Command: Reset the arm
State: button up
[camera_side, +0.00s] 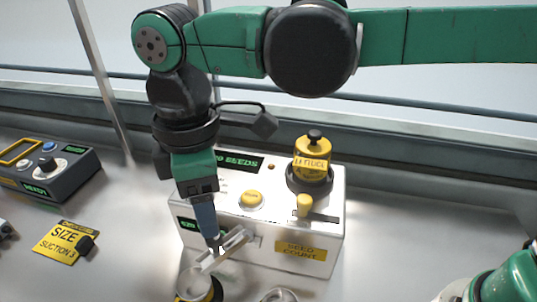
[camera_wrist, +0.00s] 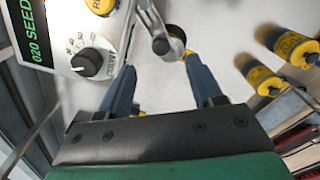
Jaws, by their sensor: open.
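My gripper (camera_side: 214,245) points down at the front of the white seeder box (camera_side: 310,225) in the side view. In the wrist view its two blue fingers (camera_wrist: 160,68) stand apart, open, with nothing held between them. A grey metal lever or spout (camera_side: 228,248) sits at the fingertips in the side view. It also shows in the wrist view (camera_wrist: 160,40), just beyond the gap between the fingers. I cannot tell whether a finger touches it.
The box carries a yellow lettuce canister (camera_side: 312,160), a yellow button (camera_side: 251,198) and a yellow knob (camera_side: 304,205). A dark control box (camera_side: 50,172) and a yellow size card (camera_side: 62,243) lie left. Yellow canisters (camera_wrist: 262,80) show in the wrist view.

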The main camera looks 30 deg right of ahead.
jog(key=shift+r, duration=0.2)
